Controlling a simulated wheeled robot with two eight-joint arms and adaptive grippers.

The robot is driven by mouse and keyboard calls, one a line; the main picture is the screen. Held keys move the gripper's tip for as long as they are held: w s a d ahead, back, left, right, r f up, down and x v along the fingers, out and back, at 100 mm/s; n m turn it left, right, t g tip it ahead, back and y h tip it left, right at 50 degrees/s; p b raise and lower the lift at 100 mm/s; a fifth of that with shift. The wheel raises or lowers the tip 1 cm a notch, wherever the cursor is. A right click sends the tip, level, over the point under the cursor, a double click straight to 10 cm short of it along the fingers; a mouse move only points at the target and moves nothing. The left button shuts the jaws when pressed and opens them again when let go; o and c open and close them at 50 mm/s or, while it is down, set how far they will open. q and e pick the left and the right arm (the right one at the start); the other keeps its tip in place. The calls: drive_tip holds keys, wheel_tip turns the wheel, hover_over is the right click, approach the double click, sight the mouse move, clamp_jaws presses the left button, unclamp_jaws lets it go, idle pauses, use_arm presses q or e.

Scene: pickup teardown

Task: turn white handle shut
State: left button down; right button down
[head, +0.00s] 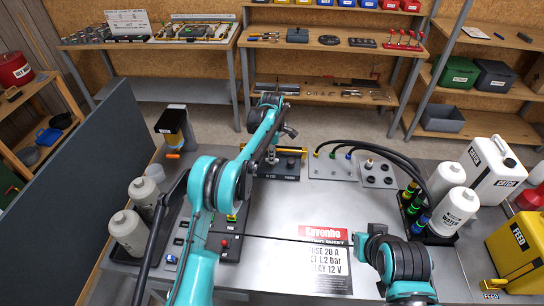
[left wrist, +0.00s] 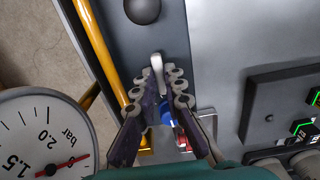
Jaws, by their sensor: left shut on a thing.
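The white handle (left wrist: 157,62) shows in the left wrist view as a pale narrow lever between the fingertips of my left gripper (left wrist: 157,88). The gripper is shut on it. A blue part (left wrist: 167,115) shows between the fingers, below the handle. In the head view my left gripper (head: 272,156) is at the back of the bench, by the yellow pipe (head: 292,149). There I cannot make out the handle behind my arm. My right arm is at the lower right of the head view, and its fingers do not show.
A round pressure gauge (left wrist: 45,140) with a red needle is close beside the gripper. White bottles (head: 128,232) stand at the bench's left, and black hoses (head: 385,150) arch at the right.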

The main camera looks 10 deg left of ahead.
use_arm(q)
drive_tip(key=m, duration=0.4)
drive_tip(key=shift+m, duration=0.3)
drive_tip(key=m, duration=0.4)
drive_tip(key=shift+m, duration=0.3)
drive_tip(key=m, duration=0.4)
drive_tip(key=shift+m, duration=2.4)
drive_tip(key=c, duration=1.6)
unclamp_jaws()
